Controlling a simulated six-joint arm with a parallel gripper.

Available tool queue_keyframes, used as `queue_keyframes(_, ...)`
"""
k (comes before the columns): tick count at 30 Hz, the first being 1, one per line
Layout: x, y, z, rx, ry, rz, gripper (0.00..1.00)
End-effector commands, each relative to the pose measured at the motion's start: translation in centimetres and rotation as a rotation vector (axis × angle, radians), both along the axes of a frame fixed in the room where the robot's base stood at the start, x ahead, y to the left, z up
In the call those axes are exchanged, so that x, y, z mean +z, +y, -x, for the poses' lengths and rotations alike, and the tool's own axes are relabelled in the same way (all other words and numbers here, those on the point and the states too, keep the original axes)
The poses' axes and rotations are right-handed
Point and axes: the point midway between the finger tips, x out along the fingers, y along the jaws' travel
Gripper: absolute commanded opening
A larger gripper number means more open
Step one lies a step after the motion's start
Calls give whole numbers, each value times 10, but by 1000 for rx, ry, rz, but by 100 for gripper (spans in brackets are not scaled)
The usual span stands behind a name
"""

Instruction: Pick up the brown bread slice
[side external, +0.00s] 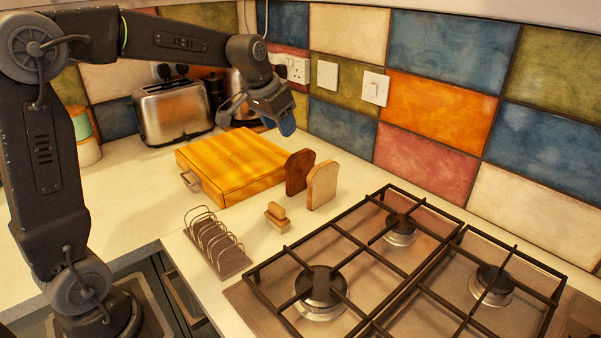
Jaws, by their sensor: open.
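The brown bread slice (298,171) stands upright on the counter beside the right end of the wooden board. A lighter bread slice (322,185) stands upright just in front of it and to the right, partly overlapping it in this view. My gripper (287,124) is open and empty, in the air above and behind the brown slice. It is apart from both slices. Its fingers point down and to the right, and one finger hides most of the other.
A wooden board (232,162) with a metal handle lies left of the slices. A wire toast rack (215,242) and a small wooden piece (277,215) are in front. A gas hob (400,270) fills the right. A toaster (175,112) and tiled wall stand behind.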

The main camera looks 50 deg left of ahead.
Motion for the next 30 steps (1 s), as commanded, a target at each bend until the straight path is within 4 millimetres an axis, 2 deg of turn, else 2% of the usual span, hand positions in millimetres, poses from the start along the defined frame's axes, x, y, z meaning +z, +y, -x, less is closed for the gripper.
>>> queue_keyframes(1, -6, 10, -12, 4, 7, 1, 47)
queue_keyframes(3, -12, 19, -23, 7, 10, 1, 47)
queue_keyframes(6, -16, 25, -31, 6, 13, 1, 47)
queue_keyframes(11, -34, 27, -39, 4, 15, 1, 47)
queue_keyframes(18, -77, 29, -56, 4, 15, 1, 47)
queue_keyframes(30, -112, 28, -71, 4, 16, 1, 47)
